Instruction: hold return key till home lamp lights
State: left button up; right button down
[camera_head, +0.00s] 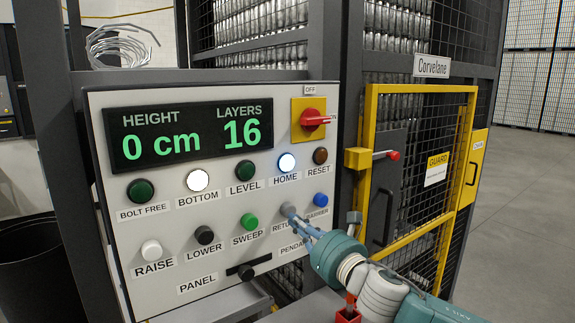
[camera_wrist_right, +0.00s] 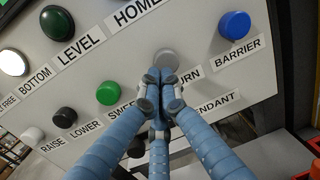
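The return key (camera_head: 287,209) is a grey round button on the panel, with its "RETURN" label partly hidden by my gripper. My right gripper (camera_head: 294,216) has its blue fingers closed together, with nothing between them. In the right wrist view the fingertips (camera_wrist_right: 160,78) overlap the lower part of the grey return key (camera_wrist_right: 166,58) and look to be against it; how far it is pressed I cannot tell. The home lamp (camera_head: 287,162) glows white. My left gripper is not in view.
The display (camera_head: 188,135) reads height 0 cm and layers 16. The bottom lamp (camera_head: 197,181) is also lit white. The blue barrier button (camera_head: 321,200) and green sweep button (camera_head: 249,221) flank the return key. A yellow-framed guard gate (camera_head: 372,125) stands right of the panel.

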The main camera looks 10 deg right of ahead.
pick_arm(q)
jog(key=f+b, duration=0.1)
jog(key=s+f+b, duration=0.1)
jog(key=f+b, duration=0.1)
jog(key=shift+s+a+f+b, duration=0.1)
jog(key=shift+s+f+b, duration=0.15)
jog(key=shift+b, duration=0.1)
pick_arm(e)
jog(key=v, duration=1)
jog(key=shift+s, duration=0.15)
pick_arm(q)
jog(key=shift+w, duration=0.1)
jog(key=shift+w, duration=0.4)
pick_arm(e)
jog(key=shift+f, duration=0.1)
